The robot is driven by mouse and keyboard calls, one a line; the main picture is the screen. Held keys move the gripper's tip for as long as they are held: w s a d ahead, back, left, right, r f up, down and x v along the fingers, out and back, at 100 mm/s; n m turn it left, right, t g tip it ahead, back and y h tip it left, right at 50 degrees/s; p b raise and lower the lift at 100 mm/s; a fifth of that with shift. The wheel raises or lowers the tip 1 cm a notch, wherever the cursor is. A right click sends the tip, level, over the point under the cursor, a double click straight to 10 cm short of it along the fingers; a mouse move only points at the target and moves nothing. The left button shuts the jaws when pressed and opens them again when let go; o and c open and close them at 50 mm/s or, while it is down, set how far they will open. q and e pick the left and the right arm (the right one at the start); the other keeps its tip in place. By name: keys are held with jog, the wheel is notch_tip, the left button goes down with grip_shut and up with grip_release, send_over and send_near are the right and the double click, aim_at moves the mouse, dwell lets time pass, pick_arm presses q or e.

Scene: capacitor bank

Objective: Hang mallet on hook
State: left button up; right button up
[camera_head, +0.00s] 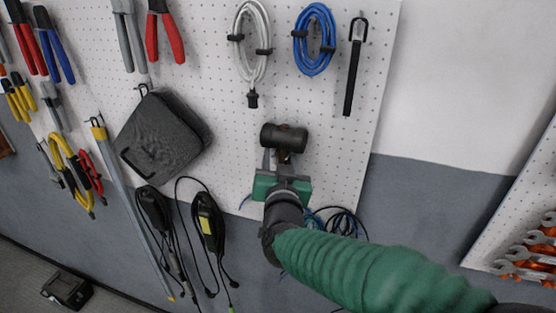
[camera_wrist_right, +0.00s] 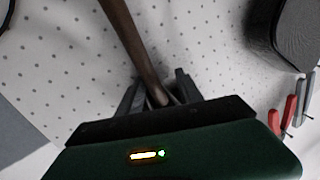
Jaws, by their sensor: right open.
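The mallet (camera_head: 284,138) has a dark cylindrical head, which shows in front of the white pegboard (camera_head: 250,105) in the head view. Its brown handle (camera_wrist_right: 132,40) shows in the right wrist view and runs down between the fingers. My right gripper (camera_head: 284,163) is just below the mallet head, at the pegboard. In the wrist view its two fingers (camera_wrist_right: 158,90) stand apart on either side of the handle. I cannot make out the hook that bears the mallet; the head or gripper may hide it. My left gripper is not in view.
A black case (camera_head: 163,137) hangs left of the mallet. A white cable coil (camera_head: 250,40), a blue cable coil (camera_head: 314,40) and a black tool (camera_head: 354,70) hang above. Black cabled devices (camera_head: 207,222) hang lower left. Bare wall (camera_head: 450,90) lies to the right.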

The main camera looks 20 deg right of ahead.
jog(key=shift+d, duration=0.2)
jog(key=shift+s, duration=0.1)
jog(key=f+b+v, duration=0.1)
jog(key=b+v, duration=0.1)
jog(key=v, duration=1)
notch_tip(320, 180, down, 29)
jog(key=a+n+g+y+b, duration=0.2)
jog(key=n+g+y+b, duration=0.35)
jog(key=b, duration=0.55)
jog(key=s+d+f+g+b, duration=0.3)
jog(key=s+f, duration=0.3)
jog(key=f, duration=0.4)
jog(key=s+d+f+g+b, duration=0.4)
jog(key=s+d+f+g, duration=0.1)
jog(key=f, duration=0.6)
jog(key=shift+s+g+h, duration=0.35)
jog(key=shift+s+h, duration=0.1)
jog(key=shift+s, duration=0.4)
